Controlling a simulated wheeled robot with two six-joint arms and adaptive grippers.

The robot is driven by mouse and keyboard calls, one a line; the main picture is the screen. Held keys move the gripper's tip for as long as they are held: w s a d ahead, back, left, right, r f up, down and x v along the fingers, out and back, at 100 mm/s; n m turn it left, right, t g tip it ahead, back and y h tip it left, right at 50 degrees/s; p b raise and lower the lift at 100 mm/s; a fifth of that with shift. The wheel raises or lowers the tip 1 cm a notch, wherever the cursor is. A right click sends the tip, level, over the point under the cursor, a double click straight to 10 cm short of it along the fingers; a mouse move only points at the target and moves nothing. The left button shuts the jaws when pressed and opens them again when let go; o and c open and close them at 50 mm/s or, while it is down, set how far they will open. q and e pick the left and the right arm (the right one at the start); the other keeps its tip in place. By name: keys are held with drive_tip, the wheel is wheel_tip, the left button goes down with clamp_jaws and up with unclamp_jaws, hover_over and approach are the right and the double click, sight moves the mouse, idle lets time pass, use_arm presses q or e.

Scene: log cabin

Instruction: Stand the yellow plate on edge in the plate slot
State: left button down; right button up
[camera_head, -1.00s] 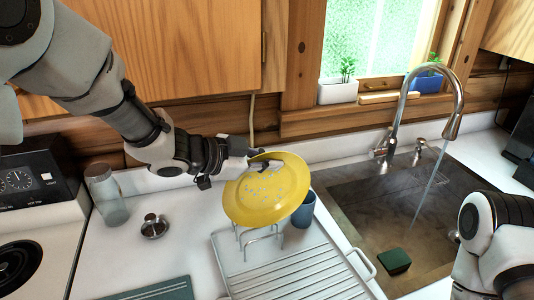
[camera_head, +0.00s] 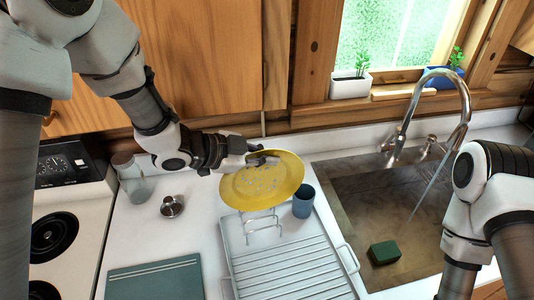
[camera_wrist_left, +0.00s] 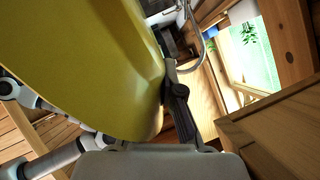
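The yellow plate (camera_head: 262,182) is held tilted above the back end of the dish rack (camera_head: 290,268), its speckled face toward the head camera. My left gripper (camera_head: 262,160) is shut on the plate's upper rim. In the left wrist view the plate (camera_wrist_left: 80,60) fills the left side, with a gripper finger (camera_wrist_left: 178,100) against its edge. The wire plate slot (camera_head: 262,228) stands at the rack's back, just below the plate; I cannot tell whether they touch. My right arm shows at the right, but its gripper is out of frame.
A blue cup (camera_head: 304,201) stands just right of the plate. The sink (camera_head: 375,200) with running tap (camera_head: 440,75) and green sponge (camera_head: 384,252) lies right. A glass jar (camera_head: 135,185), metal lid (camera_head: 172,206) and teal board (camera_head: 155,280) lie left, beside the stove (camera_head: 60,235).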

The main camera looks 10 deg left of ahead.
use_arm(q)
drive_tip(key=shift+s+a+f+b, duration=0.1)
drive_tip(key=shift+f+b, duration=0.5)
drive_tip(key=shift+f, duration=0.1)
drive_tip(key=b, duration=0.3)
hover_over(269, 198)
drive_tip(key=f, duration=0.4)
drive_tip(key=shift+s+a+f, duration=0.1)
drive_tip(key=shift+a+f, duration=0.05)
drive_tip(key=shift+a, duration=0.15)
drive_tip(key=shift+s, duration=0.1)
idle(0.4)
drive_tip(key=shift+f+b, duration=3)
drive_tip(key=shift+f, duration=1.05)
drive_tip(key=c, duration=1.2)
unclamp_jaws()
drive_tip(key=shift+c, duration=0.2)
